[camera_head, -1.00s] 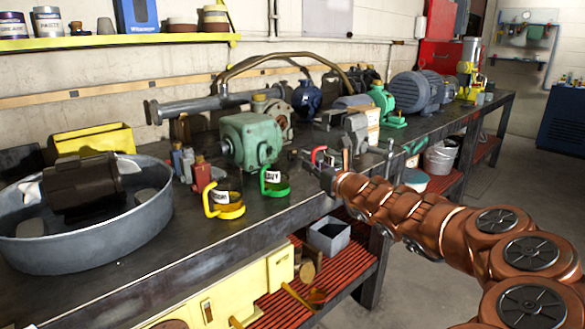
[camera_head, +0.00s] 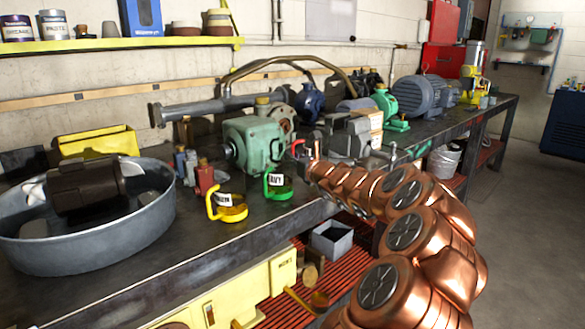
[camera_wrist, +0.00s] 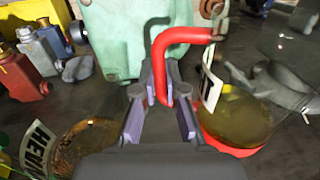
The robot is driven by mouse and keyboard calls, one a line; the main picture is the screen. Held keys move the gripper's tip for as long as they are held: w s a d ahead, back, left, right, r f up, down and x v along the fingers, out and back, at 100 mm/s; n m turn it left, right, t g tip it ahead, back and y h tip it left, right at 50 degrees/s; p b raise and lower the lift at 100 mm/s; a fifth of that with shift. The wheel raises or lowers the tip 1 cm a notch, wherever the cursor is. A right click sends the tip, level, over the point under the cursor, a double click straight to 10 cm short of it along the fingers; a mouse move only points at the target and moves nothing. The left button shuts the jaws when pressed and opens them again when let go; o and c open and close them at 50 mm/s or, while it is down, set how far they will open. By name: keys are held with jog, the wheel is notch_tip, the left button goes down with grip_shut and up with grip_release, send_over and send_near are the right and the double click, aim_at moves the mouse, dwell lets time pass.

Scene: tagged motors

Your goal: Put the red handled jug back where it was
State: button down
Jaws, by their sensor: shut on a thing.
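The red handled jug (camera_wrist: 240,122) is glass with a red base, a white label and amber liquid; it is at the right in the wrist view. My gripper (camera_wrist: 160,98) is shut on its red handle, with a finger on each side. In the head view the red handle (camera_head: 297,147) shows just beyond my gripper (camera_head: 306,161), near the green pump. My gripper hides most of the jug there. I cannot tell whether its base touches the bench. The green handled jug (camera_head: 277,186) and the yellow handled jug (camera_head: 227,206) stand to the left near the bench's front edge.
The green pump (camera_head: 248,141) stands close behind the jugs. A grey vise (camera_head: 348,138) is to the right. Small red and grey parts (camera_head: 203,178) and a round metal tub (camera_head: 95,243) are to the left. Bare bench top lies in front of the tub's right side.

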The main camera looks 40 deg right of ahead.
jog(key=shift+w+f+b, duration=0.15)
jog(key=shift+f+b, duration=0.3)
jog(key=shift+f, duration=1.25)
jog(key=shift+f, duration=0.15)
jog(key=c, duration=1.5)
grip_release()
jog(key=shift+c, duration=0.2)
jog(key=shift+r, duration=0.2)
jog(key=v, duration=1)
jog(key=shift+d, duration=0.1)
jog(key=shift+v, duration=1)
